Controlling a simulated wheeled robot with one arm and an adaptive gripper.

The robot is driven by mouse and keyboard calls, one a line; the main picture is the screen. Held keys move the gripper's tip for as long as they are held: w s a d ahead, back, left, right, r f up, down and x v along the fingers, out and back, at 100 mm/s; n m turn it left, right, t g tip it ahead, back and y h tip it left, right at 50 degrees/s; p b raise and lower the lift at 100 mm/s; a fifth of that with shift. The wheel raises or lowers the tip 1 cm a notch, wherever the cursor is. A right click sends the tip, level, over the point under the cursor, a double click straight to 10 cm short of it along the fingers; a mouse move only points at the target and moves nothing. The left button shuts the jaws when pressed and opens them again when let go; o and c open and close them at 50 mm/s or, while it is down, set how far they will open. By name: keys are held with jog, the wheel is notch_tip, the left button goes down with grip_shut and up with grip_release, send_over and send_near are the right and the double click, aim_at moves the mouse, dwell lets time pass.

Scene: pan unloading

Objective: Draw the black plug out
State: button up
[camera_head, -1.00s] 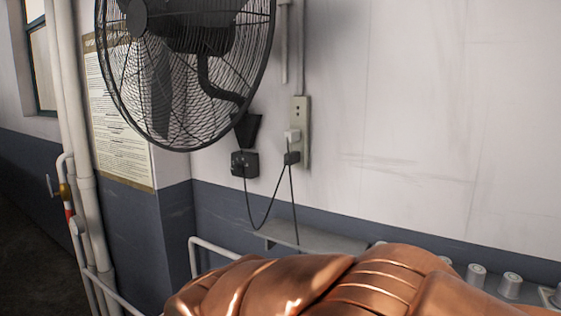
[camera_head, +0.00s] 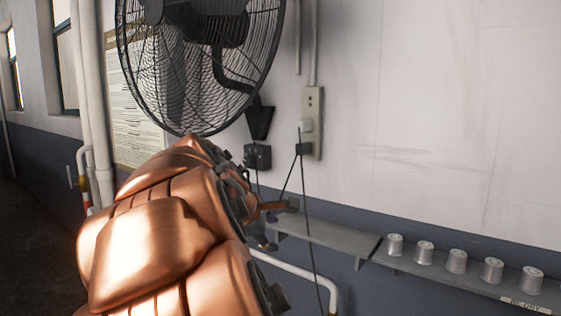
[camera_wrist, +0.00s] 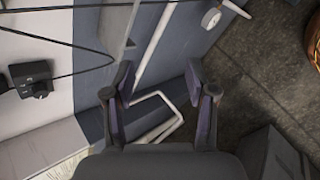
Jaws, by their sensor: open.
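The black plug (camera_head: 304,148) sits in the head view at the bottom of the outlet strip (camera_head: 314,112), just under a white plug (camera_head: 305,127). Dark cords hang down from it. My gripper (camera_head: 276,225) is lower and to the left of the plug, apart from it, partly hidden behind my copper-coloured arm. In the wrist view my gripper (camera_wrist: 157,82) is open, with nothing between its fingers. The black plug does not show in the wrist view; dark cords cross its upper left.
A black fan (camera_head: 200,60) and a black control box (camera_head: 257,157) are on the wall to the left. White pipes (camera_wrist: 160,40) cross the wrist view.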

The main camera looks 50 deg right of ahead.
aim_at(299, 145)
jog(key=w+d+r+n+h+b, duration=0.1)
jog(key=w+d+r+n+h, duration=0.1)
jog(key=d+r+n, duration=0.2)
jog(key=w+d+r+n+h+b, duration=0.1)
jog(key=w+d+r+n+h, duration=0.2)
jog(key=d+r, duration=0.3)
jog(key=w+d+r+n+h+b, duration=0.2)
jog(key=d+r+n, duration=0.3)
jog(key=d, duration=0.3)
jog(key=shift+w+d+r+g+h, duration=0.15)
jog(key=shift+w+g+h, duration=0.15)
jog(key=shift+w+h, duration=0.3)
jog(key=shift+d, duration=0.55)
jog(key=shift+w+d+p, duration=0.1)
jog(key=shift+d+p, duration=0.2)
jog(key=shift+d, duration=2.95)
grip_shut()
